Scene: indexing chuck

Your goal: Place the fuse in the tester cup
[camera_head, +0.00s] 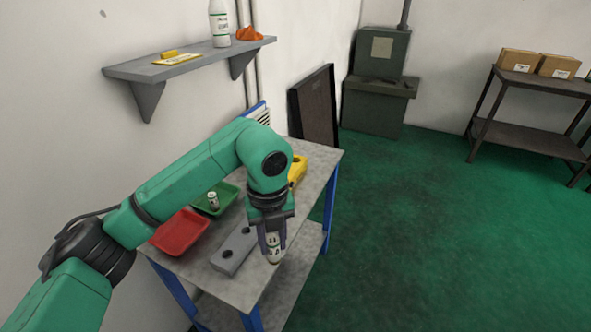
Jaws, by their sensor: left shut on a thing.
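My left gripper (272,246) points down over the front right of the bench and is shut on a small pale cylinder with dark marks, which looks like a fuse (275,257). The fuse is upright between the fingers, right of a grey block (233,253) with dark round holes on top. A similar small cylinder (212,198) stands in a green tray (226,191). A yellow device (299,170) stands behind my arm, partly hidden, and may be the tester. I cannot make out its cup. My right gripper is out of view.
A red tray (179,232) sits at the bench's left. The grey bench top (318,157) has a bare strip along its right edge. A wall shelf (190,66) with a bottle (219,24) hangs above. Green floor lies open to the right.

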